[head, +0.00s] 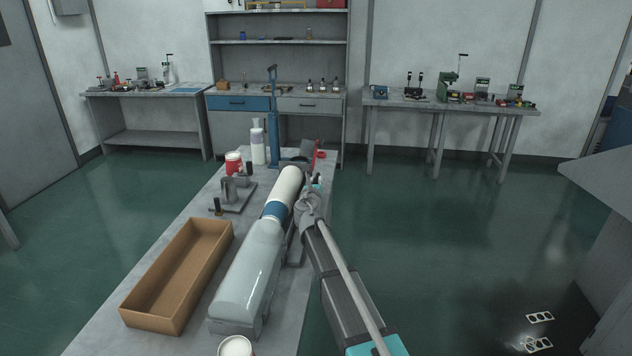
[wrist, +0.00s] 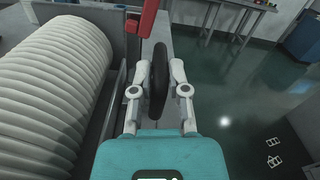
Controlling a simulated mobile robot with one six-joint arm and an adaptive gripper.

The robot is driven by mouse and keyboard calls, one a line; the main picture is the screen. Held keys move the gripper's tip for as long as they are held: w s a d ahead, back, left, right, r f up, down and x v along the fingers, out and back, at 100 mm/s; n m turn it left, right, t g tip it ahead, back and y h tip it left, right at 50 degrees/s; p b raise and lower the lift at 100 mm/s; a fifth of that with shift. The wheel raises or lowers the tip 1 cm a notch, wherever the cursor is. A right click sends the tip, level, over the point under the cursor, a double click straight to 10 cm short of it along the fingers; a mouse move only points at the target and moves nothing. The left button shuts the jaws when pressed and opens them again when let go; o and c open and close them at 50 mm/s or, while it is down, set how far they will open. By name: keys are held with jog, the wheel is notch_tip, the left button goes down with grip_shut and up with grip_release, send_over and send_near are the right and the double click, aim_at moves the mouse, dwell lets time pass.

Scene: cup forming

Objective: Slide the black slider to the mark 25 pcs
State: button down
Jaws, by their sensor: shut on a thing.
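The black slider (wrist: 157,80) shows in the wrist view as a dark, upright oval piece between my two fingers. My gripper (wrist: 160,72) is shut on it, with one finger on each side. In the head view my gripper (head: 314,188) is at the right side of the bench machine, beside a long stack of white cups (head: 286,185). The slider cannot be made out there. The ribbed cup stack (wrist: 55,75) fills the left of the wrist view. No scale or 25 pcs mark can be read in either view.
A red part (wrist: 148,17) stands just ahead of the slider. A grey-glass cylinder (head: 247,275) lies on the bench, with an open brown box (head: 160,322) to its left. A blue lever post (head: 272,115) rises behind. Open green floor lies right of the bench.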

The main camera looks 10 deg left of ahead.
jog(key=shift+s, duration=1.25)
jog(key=c, duration=0.6)
grip_release()
jog(key=shift+c, duration=0.2)
jog(key=s, duration=1.2)
jog(key=shift+a, duration=0.25)
